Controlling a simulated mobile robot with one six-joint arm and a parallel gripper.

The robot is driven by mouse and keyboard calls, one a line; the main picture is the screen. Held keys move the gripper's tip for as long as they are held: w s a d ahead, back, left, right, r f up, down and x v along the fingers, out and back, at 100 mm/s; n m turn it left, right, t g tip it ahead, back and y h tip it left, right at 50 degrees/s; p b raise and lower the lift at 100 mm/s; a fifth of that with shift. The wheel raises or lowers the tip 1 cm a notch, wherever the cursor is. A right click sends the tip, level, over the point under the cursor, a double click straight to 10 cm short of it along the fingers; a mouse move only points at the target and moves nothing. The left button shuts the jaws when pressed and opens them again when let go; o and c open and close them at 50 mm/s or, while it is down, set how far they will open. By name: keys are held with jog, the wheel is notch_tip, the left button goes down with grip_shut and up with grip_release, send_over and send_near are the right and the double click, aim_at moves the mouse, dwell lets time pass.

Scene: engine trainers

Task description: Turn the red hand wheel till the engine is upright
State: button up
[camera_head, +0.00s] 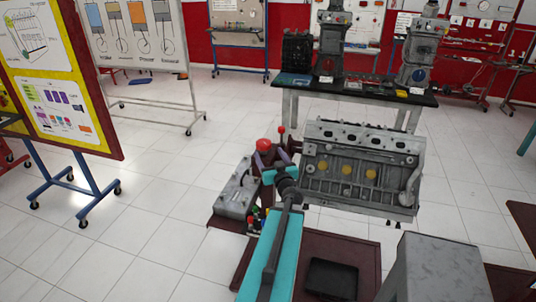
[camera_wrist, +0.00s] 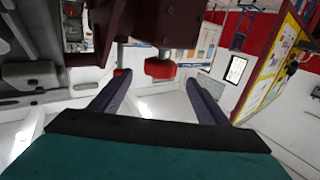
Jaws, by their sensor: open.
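The red hand wheel (camera_head: 264,145) is at the left end of the engine stand in the head view, partly hidden by my gripper. In the wrist view a red wheel part (camera_wrist: 160,69) shows between the fingertips, at their far end. My gripper (camera_head: 268,155) has its purple fingers spread, one to each side of the red part in the wrist view (camera_wrist: 157,79). I cannot tell whether they touch it. The grey engine block (camera_head: 345,165) is held on the stand right of the wheel, its long side facing me. Its exact tilt is hard to judge.
A red ball-topped lever (camera_head: 281,130) stands close behind the wheel. A grey box (camera_head: 237,192) lies left of my gripper. A black tray (camera_head: 331,278) lies on the dark red stand base. A black table (camera_head: 350,92) with engine models stands behind.

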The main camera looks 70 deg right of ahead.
jog(key=shift+s+a, duration=0.4)
jog(key=shift+a, duration=0.1)
jog(key=shift+w, duration=0.1)
